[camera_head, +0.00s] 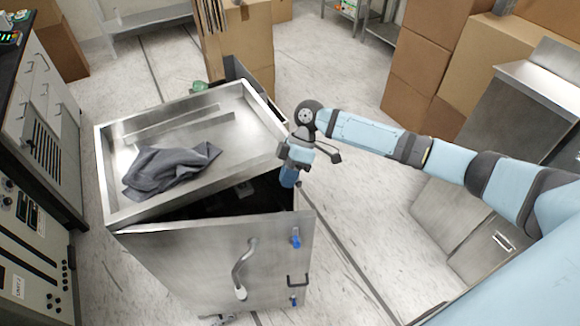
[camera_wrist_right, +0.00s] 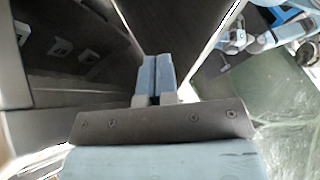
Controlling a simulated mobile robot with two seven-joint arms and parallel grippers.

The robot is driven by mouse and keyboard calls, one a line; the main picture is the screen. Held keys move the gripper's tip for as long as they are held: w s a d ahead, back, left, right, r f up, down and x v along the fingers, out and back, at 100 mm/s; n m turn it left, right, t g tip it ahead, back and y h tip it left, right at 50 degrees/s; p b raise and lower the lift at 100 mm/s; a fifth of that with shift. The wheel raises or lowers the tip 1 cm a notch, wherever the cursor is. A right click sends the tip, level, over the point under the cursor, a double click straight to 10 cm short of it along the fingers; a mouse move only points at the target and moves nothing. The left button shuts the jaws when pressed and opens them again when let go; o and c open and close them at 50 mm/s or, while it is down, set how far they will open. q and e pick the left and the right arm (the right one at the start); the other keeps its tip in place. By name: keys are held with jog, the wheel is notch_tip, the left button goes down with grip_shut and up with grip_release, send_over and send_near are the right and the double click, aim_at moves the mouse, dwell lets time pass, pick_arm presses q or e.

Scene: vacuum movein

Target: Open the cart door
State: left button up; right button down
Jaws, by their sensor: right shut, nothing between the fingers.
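The metal cart (camera_head: 205,122) stands in the middle of the head view. Its door (camera_head: 190,268) is swung out toward me, with a dark gap behind it into the cart's inside. My right gripper (camera_head: 290,178) is at the cart's right side, by the opening behind the door. In the right wrist view its fingers (camera_wrist_right: 157,78) are together with nothing between them, among dark panels of the cart. I cannot tell whether it touches the door. My left gripper is not in view.
A grey cloth (camera_head: 168,168) lies on the cart top. Cabinets (camera_head: 45,120) stand close on the left. Cardboard boxes (camera_head: 425,75) and a metal cabinet (camera_head: 500,160) stand on the right. Floor (camera_head: 350,215) is free right of the cart.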

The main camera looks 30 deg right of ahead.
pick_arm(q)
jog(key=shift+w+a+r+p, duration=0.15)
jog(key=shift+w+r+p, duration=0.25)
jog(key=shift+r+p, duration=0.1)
pick_arm(e)
jog(key=s+a+f, duration=0.4)
jog(key=s, duration=0.1)
